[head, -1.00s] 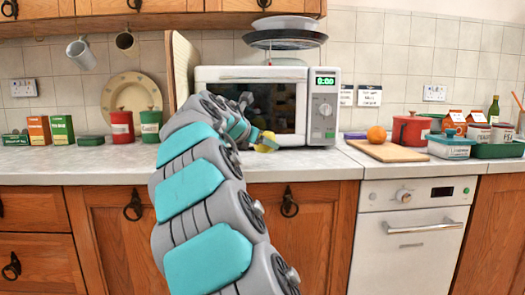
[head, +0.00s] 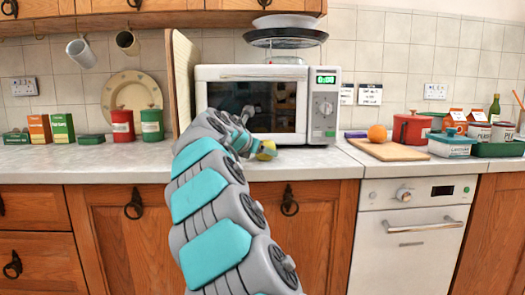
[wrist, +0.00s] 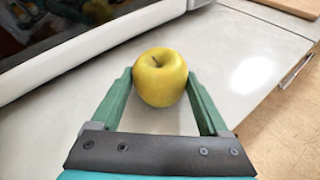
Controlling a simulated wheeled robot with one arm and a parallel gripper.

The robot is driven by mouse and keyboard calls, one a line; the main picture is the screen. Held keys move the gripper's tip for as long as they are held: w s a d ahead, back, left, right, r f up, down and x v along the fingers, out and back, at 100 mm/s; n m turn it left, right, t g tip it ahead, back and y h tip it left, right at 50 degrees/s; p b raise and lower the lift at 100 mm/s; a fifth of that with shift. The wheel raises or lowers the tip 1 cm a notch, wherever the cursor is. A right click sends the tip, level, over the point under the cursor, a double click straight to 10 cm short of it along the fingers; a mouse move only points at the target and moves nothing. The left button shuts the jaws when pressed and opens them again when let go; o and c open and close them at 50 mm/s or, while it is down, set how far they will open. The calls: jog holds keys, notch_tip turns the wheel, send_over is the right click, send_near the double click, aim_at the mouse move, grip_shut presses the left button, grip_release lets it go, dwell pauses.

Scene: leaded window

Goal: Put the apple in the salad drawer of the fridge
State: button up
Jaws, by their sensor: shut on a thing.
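A yellow-green apple (wrist: 160,78) is between the two green fingers of my gripper (wrist: 160,88) in the wrist view, over or on the pale worktop. In the head view the apple (head: 266,150) shows at the end of my arm, just in front of the microwave's lower edge. My gripper (head: 252,149) is shut on the apple, and my own arm hides part of it. From these views I cannot tell whether the apple still touches the worktop. No fridge or salad drawer is in view.
The microwave (head: 323,105) stands close behind my gripper. To the right are a chopping board (head: 390,151), an orange (head: 377,133) and a red pot (head: 411,130). Red and green canisters (head: 122,127) stand left. The front worktop (head: 90,165) is clear.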

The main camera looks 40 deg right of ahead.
jog(key=o, duration=1)
jog(key=shift+f, duration=0.1)
jog(key=o, duration=0.3)
